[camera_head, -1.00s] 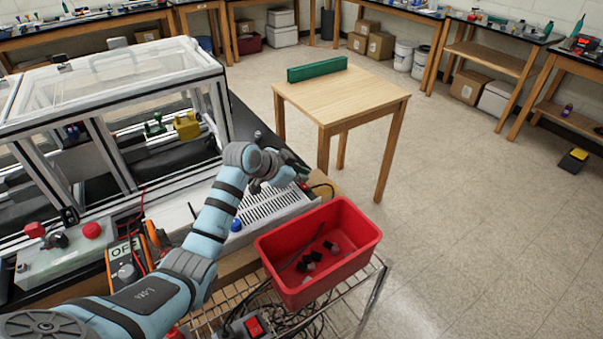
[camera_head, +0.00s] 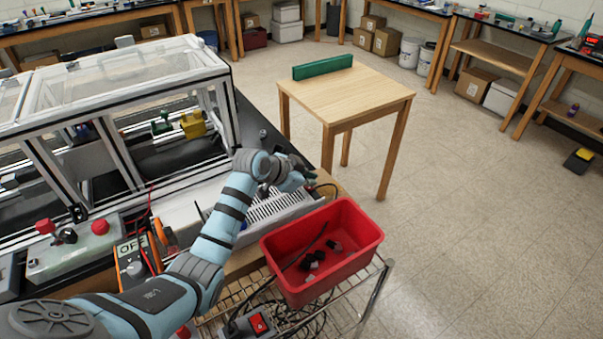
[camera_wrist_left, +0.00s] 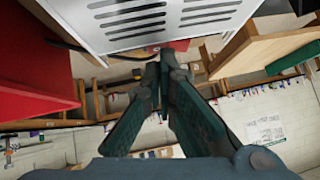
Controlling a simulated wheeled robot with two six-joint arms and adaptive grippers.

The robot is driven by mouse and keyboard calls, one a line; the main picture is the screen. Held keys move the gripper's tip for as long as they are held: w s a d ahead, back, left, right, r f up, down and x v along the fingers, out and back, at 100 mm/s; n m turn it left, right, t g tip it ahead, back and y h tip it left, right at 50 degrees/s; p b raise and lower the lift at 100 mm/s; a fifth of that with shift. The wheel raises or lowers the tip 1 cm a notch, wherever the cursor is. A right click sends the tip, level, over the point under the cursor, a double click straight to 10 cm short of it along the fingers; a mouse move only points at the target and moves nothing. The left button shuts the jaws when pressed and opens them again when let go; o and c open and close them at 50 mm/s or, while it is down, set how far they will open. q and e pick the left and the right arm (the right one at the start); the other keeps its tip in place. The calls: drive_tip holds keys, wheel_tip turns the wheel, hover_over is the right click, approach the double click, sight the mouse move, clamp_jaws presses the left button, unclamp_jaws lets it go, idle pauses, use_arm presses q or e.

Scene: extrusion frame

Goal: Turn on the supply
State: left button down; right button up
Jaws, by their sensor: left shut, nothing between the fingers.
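The supply, a pale grey box with a slotted vent top (camera_head: 290,212), sits on the bench edge, partly hidden behind my left forearm. Its vented side also shows at the top of the left wrist view (camera_wrist_left: 160,14). A small red part (camera_wrist_left: 179,45) shows by its edge there, just beyond my fingertips; I cannot tell whether it is a switch. My left gripper (camera_head: 304,174) is shut and empty at the far right end of the supply. In the left wrist view its fingertips (camera_wrist_left: 160,62) meet close to the box edge; contact is unclear. My right gripper is out of view.
A red bin (camera_head: 325,285) with small dark pieces stands on a wire rack in front. A power strip with a red rocker (camera_head: 258,323) lies below. A framed enclosure (camera_head: 120,75) fills the left.

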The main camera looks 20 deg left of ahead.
use_arm(q)
drive_tip(key=r+p, duration=0.2)
drive_tip(key=r, duration=0.1)
drive_tip(key=s+r+p, duration=0.1)
drive_tip(key=p, duration=0.1)
drive_tip(key=shift+d+r, duration=0.25)
drive_tip(key=shift+r, duration=0.15)
drive_tip(key=v, duration=0.8)
drive_tip(key=shift+s+b, duration=0.45)
drive_tip(key=shift+s, duration=0.1)
drive_tip(key=shift+d, duration=0.1)
